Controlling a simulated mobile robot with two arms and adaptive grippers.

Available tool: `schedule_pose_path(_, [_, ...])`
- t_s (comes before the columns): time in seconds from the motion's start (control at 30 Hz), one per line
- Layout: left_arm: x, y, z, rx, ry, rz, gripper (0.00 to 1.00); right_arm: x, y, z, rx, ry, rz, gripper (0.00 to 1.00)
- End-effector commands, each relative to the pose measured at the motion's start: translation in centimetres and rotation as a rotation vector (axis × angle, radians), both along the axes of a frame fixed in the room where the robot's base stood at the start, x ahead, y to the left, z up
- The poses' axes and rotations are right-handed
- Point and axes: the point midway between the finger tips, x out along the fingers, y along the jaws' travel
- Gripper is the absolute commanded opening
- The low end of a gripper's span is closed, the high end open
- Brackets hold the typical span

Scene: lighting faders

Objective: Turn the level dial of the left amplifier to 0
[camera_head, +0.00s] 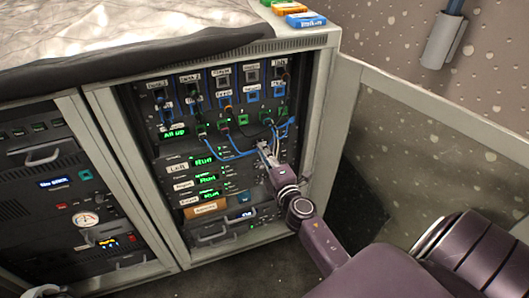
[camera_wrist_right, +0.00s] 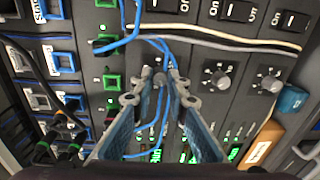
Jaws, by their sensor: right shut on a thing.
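The left amplifier (camera_head: 206,162) is the rack unit labelled "Left" with a green "Run" display, in the open cabinet in the head view. My right gripper (camera_head: 264,148) is at the right end of this unit. In the wrist view, its fingertips (camera_wrist_right: 160,84) are closed around a small grey dial (camera_wrist_right: 160,78), the first in a line of three. The fingers hide most of this dial, so its pointer and scale cannot be read. The other two dials, the middle one (camera_wrist_right: 217,78) and the end one (camera_wrist_right: 268,83), stand clear. My left gripper is not in view.
Blue cables (camera_head: 229,155) hang from the patch panel and pass close to the right gripper.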

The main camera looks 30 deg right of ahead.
Motion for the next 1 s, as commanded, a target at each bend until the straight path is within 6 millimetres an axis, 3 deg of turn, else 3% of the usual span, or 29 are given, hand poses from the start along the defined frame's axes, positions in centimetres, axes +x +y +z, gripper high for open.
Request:
schedule_pose_path(0.5, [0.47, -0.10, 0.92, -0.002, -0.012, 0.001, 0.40, -0.01, 0.17, -0.11, -0.384, 0.094, 0.004, 0.00])
schedule_pose_path(1.0, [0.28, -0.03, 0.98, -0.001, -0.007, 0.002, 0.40, -0.01, 0.22, -0.16, -0.491, 0.121, 0.004, 0.00])
